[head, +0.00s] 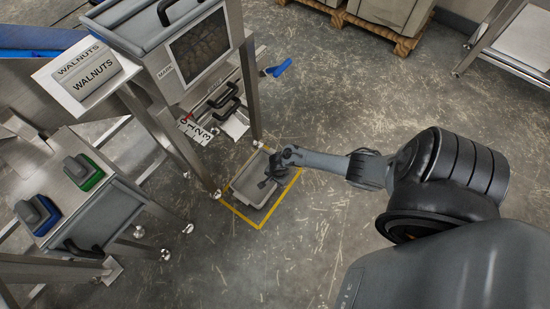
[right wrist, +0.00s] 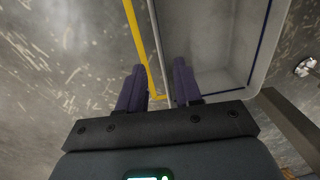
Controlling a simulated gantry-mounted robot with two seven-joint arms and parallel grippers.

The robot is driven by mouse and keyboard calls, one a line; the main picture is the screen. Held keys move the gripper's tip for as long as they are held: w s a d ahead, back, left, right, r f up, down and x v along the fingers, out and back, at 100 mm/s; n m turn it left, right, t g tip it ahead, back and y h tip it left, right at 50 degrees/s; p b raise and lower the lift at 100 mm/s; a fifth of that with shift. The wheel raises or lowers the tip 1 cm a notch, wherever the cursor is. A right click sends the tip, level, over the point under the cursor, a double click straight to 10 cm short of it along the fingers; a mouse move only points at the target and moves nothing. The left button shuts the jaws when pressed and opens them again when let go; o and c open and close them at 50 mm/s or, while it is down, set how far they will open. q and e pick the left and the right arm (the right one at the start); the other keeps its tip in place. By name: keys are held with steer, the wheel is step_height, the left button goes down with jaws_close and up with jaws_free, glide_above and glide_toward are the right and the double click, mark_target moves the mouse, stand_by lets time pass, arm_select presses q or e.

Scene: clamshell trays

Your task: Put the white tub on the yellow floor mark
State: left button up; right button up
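The white tub (head: 240,187), greyish in this light, sits upright on the floor inside the yellow floor mark (head: 281,199), a square outline. My right gripper (head: 268,179) is at the tub's right side, low over its rim. In the right wrist view the two dark fingers (right wrist: 159,88) are apart, with the tub's thin rim (right wrist: 161,45) running between them and gaps visible beside it. The yellow line (right wrist: 136,35) runs just outside that rim. The tub's inside looks empty. My left gripper is not in view.
A steel hopper stand marked WALNUTS (head: 203,60) rises left of the mark, its legs and feet close to the tub. A bench with a green (head: 92,179) and a blue-based block (head: 44,218) stands at left. A pallet (head: 375,30) is at the back. Floor to the right is clear.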

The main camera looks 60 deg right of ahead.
steer(key=a+r+n+t+p, duration=0.1)
steer(key=a+r+n, duration=0.6)
steer(key=r, duration=0.3)
steer(key=a+r+n+t+p, duration=0.1)
steer(key=a+r+n+p, duration=0.1)
steer(key=a+r+n, duration=0.6)
steer(key=s+a+r+n, duration=0.2)
steer(key=s+r+n, duration=0.1)
steer(key=r, duration=0.7)
steer(key=s+a+r+n, duration=0.1)
steer(key=s+r+n, duration=0.2)
steer(key=r, duration=0.7)
steer(key=shift+s+a+n+t, duration=0.3)
steer(key=shift+a+n+t, duration=0.1)
steer(key=shift+n, duration=0.1)
